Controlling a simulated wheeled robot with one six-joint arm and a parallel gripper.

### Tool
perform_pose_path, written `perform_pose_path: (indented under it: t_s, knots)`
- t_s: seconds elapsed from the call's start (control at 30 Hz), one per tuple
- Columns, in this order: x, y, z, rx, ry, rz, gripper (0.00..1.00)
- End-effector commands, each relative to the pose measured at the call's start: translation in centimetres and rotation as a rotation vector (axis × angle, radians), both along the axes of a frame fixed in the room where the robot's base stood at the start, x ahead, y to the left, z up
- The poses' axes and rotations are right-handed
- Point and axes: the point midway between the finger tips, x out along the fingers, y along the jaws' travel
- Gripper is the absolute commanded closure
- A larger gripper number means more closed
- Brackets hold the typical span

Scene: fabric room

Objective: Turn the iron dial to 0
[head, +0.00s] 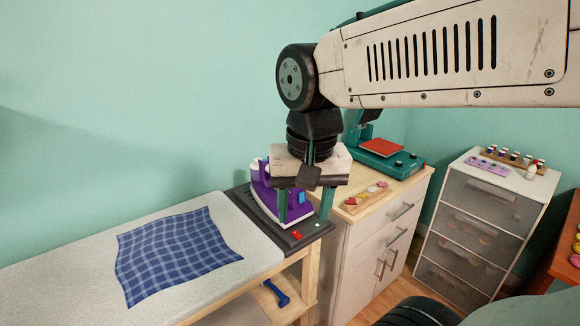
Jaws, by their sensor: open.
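The purple iron (265,197) rests on a dark stand (279,233) at the right end of the pale ironing board. My gripper (304,208) points down over the iron, with its two teal fingers spread apart and nothing visibly held. One finger overlaps the iron's body in the picture and the other hangs to its right; I cannot tell whether either touches. A small blue part (302,197) shows between the fingers. I cannot make out the iron dial or its marking. A red button-like spot (297,235) and a small white one lie on the stand's front.
A blue checked cloth (170,255) lies on the board (60,285). A blue tool (276,293) is on the shelf below. Right of the iron, a wooden-topped cabinet holds a tray (352,207) and a teal press (375,155). A drawer unit (480,215) stands farther right.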

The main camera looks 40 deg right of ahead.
Motion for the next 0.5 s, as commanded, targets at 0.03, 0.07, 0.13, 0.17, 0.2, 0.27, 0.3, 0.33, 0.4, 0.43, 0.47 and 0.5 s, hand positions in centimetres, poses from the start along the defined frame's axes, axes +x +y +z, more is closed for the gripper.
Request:
perform_pose_path:
  t_s: [0.03, 0.07, 0.13, 0.17, 0.2, 0.27, 0.3, 0.33, 0.4, 0.43, 0.47, 0.5]
  knots:
    - [1.9, -0.8, 0.6, 0.013, 0.011, -0.16, 0.48]
    - [3.0, -1.3, 0.9, 0.021, 0.015, -0.268, 0.48]
    - [5.6, -2.6, 1.5, 0.039, 0.023, -0.528, 0.48]
    - [6.7, -3.2, 1.7, 0.047, 0.026, -0.638, 0.48]
    - [8.2, -4.1, 1.9, 0.056, 0.03, -0.786, 0.48]
    - [10.5, -5.4, 2.0, 0.069, 0.034, -1.005, 0.48]
    - [11.9, -6.4, 2.0, 0.076, 0.038, -1.151, 0.48]
    - [13.0, -7.1, 2.0, 0.081, 0.04, -1.259, 0.48]
    - [15.4, -8.9, 1.7, 0.091, 0.043, -1.505, 0.48]
    - [16.4, -9.6, 1.5, 0.095, 0.044, -1.603, 0.48]
    - [17.3, -10.3, 1.4, 0.098, 0.044, -1.696, 0.48]
    - [18.3, -11.3, 1.1, 0.102, 0.043, -1.814, 0.48]
